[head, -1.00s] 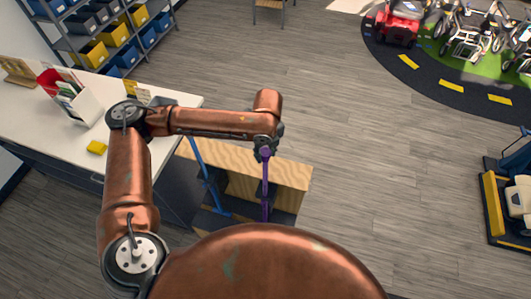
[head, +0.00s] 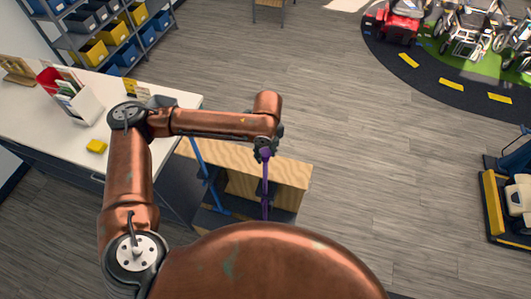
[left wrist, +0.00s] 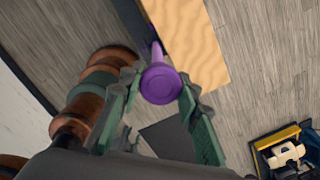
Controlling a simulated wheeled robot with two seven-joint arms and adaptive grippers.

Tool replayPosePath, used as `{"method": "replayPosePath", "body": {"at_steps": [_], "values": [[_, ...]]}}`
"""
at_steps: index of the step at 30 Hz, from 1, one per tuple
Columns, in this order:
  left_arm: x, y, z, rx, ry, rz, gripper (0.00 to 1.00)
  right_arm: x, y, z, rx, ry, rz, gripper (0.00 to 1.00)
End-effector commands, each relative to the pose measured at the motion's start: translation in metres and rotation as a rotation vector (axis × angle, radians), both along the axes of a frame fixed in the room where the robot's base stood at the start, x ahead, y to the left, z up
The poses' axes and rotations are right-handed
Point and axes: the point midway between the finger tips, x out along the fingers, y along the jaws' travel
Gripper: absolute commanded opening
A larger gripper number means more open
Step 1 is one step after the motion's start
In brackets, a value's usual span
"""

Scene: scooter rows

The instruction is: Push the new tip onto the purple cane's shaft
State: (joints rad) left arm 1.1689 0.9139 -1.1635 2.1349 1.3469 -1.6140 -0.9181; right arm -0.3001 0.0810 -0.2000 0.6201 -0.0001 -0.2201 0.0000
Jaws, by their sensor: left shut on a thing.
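The purple cane (head: 265,181) stands nearly upright in the head view, at the front of a wooden-topped stand. My left gripper (head: 264,150) is at its upper end. In the left wrist view, a round purple knob (left wrist: 160,83) at the cane's top sits between the two green-padded fingers of my left gripper (left wrist: 158,100), which is shut on the cane. A purple length of shaft (left wrist: 157,51) shows beyond the knob. I cannot make out the new tip in either view, and the cane's lower end is too small to read. My right gripper is not in view.
A blue cane (head: 205,170) leans at the left of the stand (head: 285,172). A white counter (head: 50,115) with a yellow block (head: 96,146) is to the left. Shelves of bins are behind it. A yellow-edged platform (head: 493,208) is at right. The floor between is clear.

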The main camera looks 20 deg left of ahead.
Motion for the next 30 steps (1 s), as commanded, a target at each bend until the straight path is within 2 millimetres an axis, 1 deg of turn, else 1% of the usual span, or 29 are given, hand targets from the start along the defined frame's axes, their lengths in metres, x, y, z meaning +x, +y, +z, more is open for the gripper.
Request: {"method": "replayPosePath", "body": {"at_steps": [11,30], "values": [[0.000,0.000,-0.001,0.000,0.000,0.000,0.08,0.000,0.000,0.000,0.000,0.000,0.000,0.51],[0.000,0.000,-0.012,0.000,0.000,0.000,0.08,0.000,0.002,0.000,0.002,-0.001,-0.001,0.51]]}}
